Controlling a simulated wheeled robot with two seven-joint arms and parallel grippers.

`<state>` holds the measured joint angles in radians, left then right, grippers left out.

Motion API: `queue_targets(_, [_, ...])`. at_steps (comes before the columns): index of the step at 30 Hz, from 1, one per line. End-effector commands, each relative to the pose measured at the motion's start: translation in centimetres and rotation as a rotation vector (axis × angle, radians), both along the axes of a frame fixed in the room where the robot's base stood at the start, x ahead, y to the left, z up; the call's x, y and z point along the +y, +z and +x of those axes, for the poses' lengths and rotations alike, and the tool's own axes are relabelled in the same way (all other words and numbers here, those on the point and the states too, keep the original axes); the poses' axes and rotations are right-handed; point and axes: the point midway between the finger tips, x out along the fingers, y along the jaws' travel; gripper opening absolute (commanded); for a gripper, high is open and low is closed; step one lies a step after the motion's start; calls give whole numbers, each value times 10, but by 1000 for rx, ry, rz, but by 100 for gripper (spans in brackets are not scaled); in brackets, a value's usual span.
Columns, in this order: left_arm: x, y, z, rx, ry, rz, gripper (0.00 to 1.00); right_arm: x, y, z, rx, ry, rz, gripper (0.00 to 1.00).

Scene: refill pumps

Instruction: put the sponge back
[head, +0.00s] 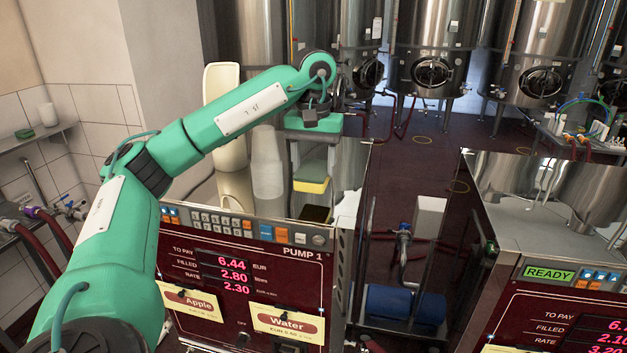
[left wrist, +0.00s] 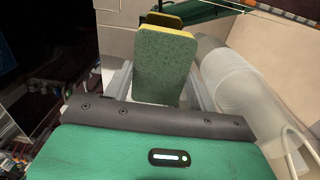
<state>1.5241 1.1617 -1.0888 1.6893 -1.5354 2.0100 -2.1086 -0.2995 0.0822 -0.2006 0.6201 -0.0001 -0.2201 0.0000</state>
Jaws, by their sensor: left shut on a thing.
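The sponge (head: 312,174), green with a yellow layer, hangs below my left gripper (head: 314,143) over the shiny top of pump 1 (head: 235,190). In the left wrist view the sponge (left wrist: 163,65) stands between the two grey fingers, its green face towards the camera and a yellow edge at its far end. My left gripper is shut on it. A similar yellow and green shape beyond it looks like its reflection. A dark patch (head: 315,213) lies on the pump top below the sponge; I cannot tell what it is. My right gripper is not in view.
A stack of translucent cups (head: 267,165) stands close left of the sponge, also near the left wrist view's right edge (left wrist: 240,90). A cream upright object (head: 222,115) stands behind. A wall shelf (head: 35,139) holds a white cup and a green item. A second pump (head: 560,230) stands right.

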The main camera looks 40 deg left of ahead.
Motion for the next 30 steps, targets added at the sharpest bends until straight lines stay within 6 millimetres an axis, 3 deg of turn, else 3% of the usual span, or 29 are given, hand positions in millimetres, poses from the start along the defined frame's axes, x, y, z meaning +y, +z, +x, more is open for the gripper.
queue_targets(19, [-1,-39,0,3,-2,-1,36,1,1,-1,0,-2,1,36])
queue_targets(30, [0,-43,0,0,0,-1,36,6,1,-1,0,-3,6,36])
